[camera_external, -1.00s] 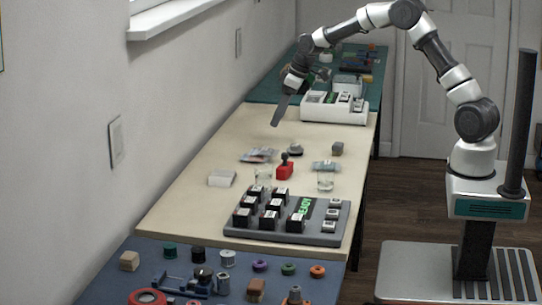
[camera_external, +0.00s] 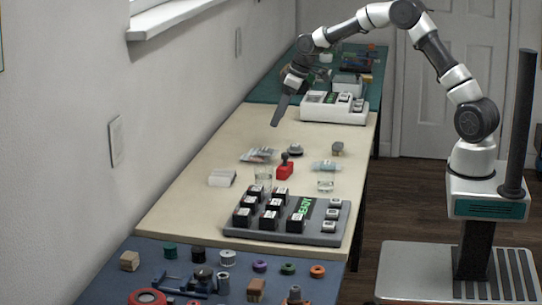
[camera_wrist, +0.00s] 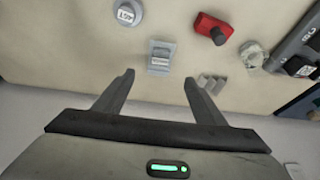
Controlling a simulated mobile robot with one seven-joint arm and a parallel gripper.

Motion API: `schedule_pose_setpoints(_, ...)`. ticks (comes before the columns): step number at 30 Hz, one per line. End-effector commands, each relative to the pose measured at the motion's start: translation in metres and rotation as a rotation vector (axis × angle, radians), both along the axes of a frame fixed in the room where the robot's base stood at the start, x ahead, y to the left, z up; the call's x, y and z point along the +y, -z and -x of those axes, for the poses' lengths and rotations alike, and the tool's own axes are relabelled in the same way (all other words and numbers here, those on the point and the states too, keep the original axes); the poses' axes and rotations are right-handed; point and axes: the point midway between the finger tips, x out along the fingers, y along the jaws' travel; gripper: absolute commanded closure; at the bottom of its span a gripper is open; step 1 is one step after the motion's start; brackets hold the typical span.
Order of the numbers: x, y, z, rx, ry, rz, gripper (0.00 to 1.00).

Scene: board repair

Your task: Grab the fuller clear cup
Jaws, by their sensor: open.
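Two clear cups stand on the cream table in the external view. One clear cup (camera_external: 263,181) is at the left, just behind the grey tray, and looks taller. The other clear cup (camera_external: 325,186) is to the right and looks shorter. I cannot tell the fill of either. A clear cup (camera_wrist: 252,55) shows at the right of the wrist view, beyond the right finger. My gripper (camera_external: 273,124) hangs over the table's left far side, well away from both cups. In the wrist view my gripper (camera_wrist: 158,80) is open, with nothing between its fingers.
The grey tray (camera_external: 232,233) holds several black blocks. The table's left far part is clear.

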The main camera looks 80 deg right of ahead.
Motion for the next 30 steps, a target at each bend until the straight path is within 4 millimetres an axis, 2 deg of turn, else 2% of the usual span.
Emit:
schedule_pose_setpoints(5, 0.000, 0.000, 0.000, 0.000, 0.000, 0.000, 0.35)
schedule_pose_setpoints(8, 0.014, -0.007, 0.001, -0.012, -0.013, -0.003, 0.35)
schedule_pose_setpoints(11, 0.061, -0.023, 0.010, -0.042, -0.058, -0.011, 0.35)
schedule_pose_setpoints(12, 0.085, -0.030, 0.017, -0.057, -0.080, -0.015, 0.35)
schedule_pose_setpoints(15, 0.142, -0.043, 0.041, -0.091, -0.133, -0.019, 0.35)
schedule_pose_setpoints(18, 0.182, -0.049, 0.064, -0.114, -0.172, -0.015, 0.35)
schedule_pose_setpoints(19, 0.189, -0.050, 0.069, -0.119, -0.179, -0.015, 0.35)
schedule_pose_setpoints(23, 0.206, -0.044, 0.078, -0.128, -0.197, -0.013, 0.35)
schedule_pose_setpoints(30, 0.212, -0.001, 0.056, -0.125, -0.199, -0.015, 0.35)
